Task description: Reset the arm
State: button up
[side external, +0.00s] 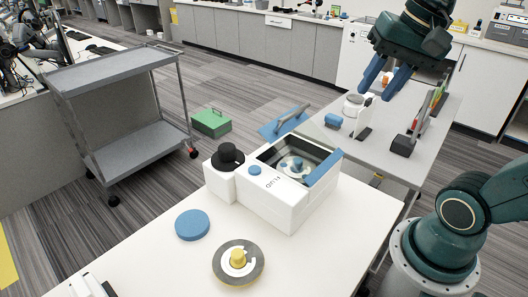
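My gripper (387,77) is at the upper right of the side external view, raised above the grey bench behind the white table. Its two blue fingers point down and to the left with a gap between them. The middle of the arm is out of the picture.
The white table (330,250) holds a white machine (290,206) with its lid raised, a blue disc (192,224) and a grey disc with a yellow knob (238,260). The grey bench (385,150) holds small items below my gripper. A grey cart (125,110) stands left.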

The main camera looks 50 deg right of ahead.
jog(key=f+n, duration=0.1)
jog(key=n, duration=0.1)
jog(key=s+a+f+n+t, duration=0.1)
jog(key=f+n, duration=0.1)
jog(key=n, duration=0.1)
jog(key=s+f+n, duration=0.1)
jog(key=n, duration=0.1)
jog(key=shift+a+f+n, duration=0.25)
jog(key=shift+f+n, duration=0.05)
jog(key=shift+f, duration=0.05)
jog(key=shift+s+d+f+n+t, duration=0.1)
jog(key=shift+f+n+t, duration=0.1)
jog(key=shift+f+n, duration=0.25)
jog(key=shift+s+d+f+n+t, duration=0.1)
jog(key=shift+f+n+t, duration=0.15)
jog(key=shift+n, duration=0.4)
jog(key=shift+c, duration=0.2)
jog(key=shift+w+r, duration=0.1)
grip_shut()
jog(key=w+d+r+n+g, duration=0.1)
jog(key=w+d+r+n, duration=0.2)
jog(key=w+n, duration=0.5)
jog(key=w+d+r+n+g, duration=0.1)
jog(key=w+d+r+n, duration=0.2)
jog(key=w+n, duration=0.6)
jog(key=shift+w+d+r+n, duration=0.2)
jog(key=shift+w+r+n, duration=0.05)
jog(key=shift+r+n, duration=0.3)
